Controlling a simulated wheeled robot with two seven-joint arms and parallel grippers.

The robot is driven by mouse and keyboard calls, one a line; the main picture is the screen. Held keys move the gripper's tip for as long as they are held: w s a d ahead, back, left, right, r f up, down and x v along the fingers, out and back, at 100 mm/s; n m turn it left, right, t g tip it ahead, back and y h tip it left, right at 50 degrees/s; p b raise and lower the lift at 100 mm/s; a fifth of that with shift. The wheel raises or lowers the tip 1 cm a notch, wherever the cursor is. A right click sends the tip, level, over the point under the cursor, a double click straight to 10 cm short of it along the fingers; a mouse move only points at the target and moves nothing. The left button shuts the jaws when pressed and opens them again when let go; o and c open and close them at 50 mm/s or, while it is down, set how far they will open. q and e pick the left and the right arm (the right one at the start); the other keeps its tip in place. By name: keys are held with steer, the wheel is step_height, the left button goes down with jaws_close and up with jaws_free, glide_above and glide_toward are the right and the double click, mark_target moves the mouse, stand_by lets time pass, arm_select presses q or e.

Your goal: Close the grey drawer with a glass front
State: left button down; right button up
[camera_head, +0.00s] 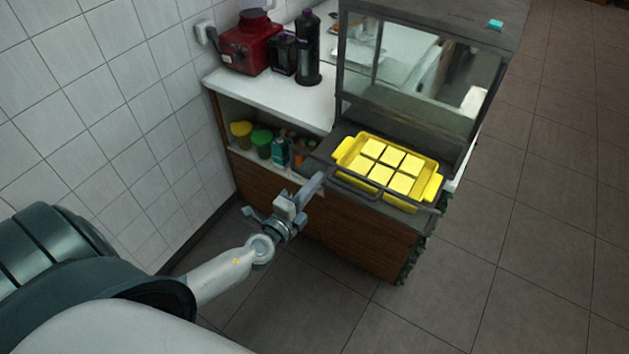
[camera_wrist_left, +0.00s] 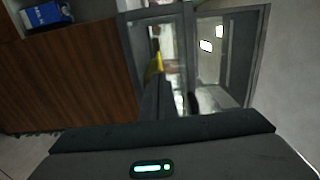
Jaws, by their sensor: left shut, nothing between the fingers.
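The grey drawer (camera_head: 345,132) sticks out from the bottom of a grey glass-fronted case on the counter. A yellow tray (camera_head: 436,172) with several pale yellow square pieces stands on it. My left gripper (camera_head: 319,180) is shut and empty, with its fingertips by the left front corner of the drawer. I cannot tell whether they touch it. In the left wrist view the shut fingers (camera_wrist_left: 152,98) point toward grey-framed glass (camera_wrist_left: 218,65), with a bit of yellow behind them. My right gripper is not in view.
The wooden cabinet (camera_head: 370,240) below has an open shelf with a yellow tub (camera_head: 241,134), a green tub (camera_head: 262,143) and a teal bottle (camera_head: 280,153). A red appliance (camera_head: 252,45) and a black bottle (camera_head: 307,50) stand on the white counter. The tiled floor at right is clear.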

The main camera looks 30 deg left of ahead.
mark_target(335, 158)
arm_select(q)
steer(key=shift+w, duration=0.15)
steer(key=w+b, duration=0.2)
steer(key=w, duration=0.5)
steer(key=w+b, duration=0.1)
steer(key=w, duration=0.7)
steer(key=w+b, duration=0.2)
steer(key=w, duration=0.6)
steer(key=shift+w+d+f+b, duration=0.1)
steer(key=shift+d+b, duration=0.2)
steer(key=shift+d, duration=0.1)
steer(key=shift+w, duration=0.6)
steer(key=shift+r, duration=0.4)
steer(key=shift+r, duration=0.15)
steer(key=shift+s+f, duration=0.3)
steer(key=shift+s, duration=0.2)
steer(key=s+b, duration=0.1)
steer(key=s, duration=0.9)
steer(key=s+b, duration=0.1)
steer(key=s, duration=0.4)
steer(key=shift+s+a+f+b, duration=0.25)
steer(key=shift+b, duration=0.05)
steer(key=shift+s+r, duration=0.1)
steer(key=shift+s, duration=0.5)
